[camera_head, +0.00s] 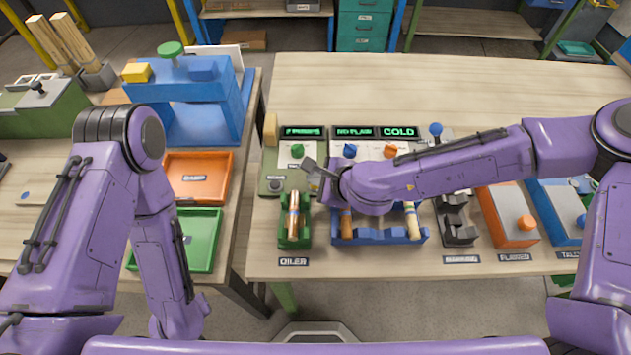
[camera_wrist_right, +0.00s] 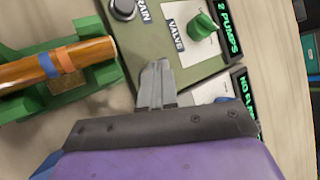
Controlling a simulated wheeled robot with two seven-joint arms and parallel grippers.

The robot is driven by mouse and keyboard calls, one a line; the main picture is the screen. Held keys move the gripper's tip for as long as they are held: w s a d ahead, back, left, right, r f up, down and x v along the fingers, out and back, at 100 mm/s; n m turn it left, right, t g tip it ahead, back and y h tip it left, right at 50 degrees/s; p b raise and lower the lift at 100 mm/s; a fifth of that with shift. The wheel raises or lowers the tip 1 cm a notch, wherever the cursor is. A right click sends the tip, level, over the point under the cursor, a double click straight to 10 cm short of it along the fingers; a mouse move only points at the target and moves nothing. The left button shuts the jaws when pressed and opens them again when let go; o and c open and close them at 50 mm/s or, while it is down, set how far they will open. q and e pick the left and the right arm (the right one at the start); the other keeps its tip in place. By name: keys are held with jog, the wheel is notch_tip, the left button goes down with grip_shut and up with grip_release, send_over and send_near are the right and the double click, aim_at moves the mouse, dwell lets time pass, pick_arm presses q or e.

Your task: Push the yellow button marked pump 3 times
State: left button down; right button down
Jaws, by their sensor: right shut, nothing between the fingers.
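The green control panel (camera_head: 271,160) stands at the table's near left part, and it fills the upper middle of the right wrist view (camera_wrist_right: 190,62). Its display (camera_wrist_right: 229,28) reads "2 PUMPS". A green knob (camera_wrist_right: 203,25) marked valve and a dark round button (camera_wrist_right: 124,8) marked drain show beside it. I see no yellow pump button on the panel; my gripper covers part of the panel. My right gripper (camera_head: 314,177) is shut and empty, its fingertips (camera_wrist_right: 156,72) over the panel between drain and valve. My left gripper is out of view.
A green holder (camera_head: 293,238) with a wooden-handled tool stands just in front of the panel, marked oiler. A blue rack (camera_head: 375,237) with wooden-handled tools lies under my right forearm. Displays (camera_head: 398,132) line the back.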

jog(key=shift+r+p, duration=0.55)
jog(key=shift+r, duration=0.15)
jog(key=shift+r, duration=0.1)
notch_tip(320, 180, up, 5)
jog(key=p, duration=0.4)
jog(key=shift+p, duration=0.35)
dwell(1.8)
notch_tip(320, 180, up, 5)
jog(key=n+t, duration=0.1)
jog(key=n, duration=0.1)
send_over(317, 188)
jog(key=w, duration=0.2)
jog(key=shift+s+d+f+m+g, duration=0.15)
jog(key=shift+s+f+m+g, duration=0.35)
jog(key=shift+s+f+m, duration=0.45)
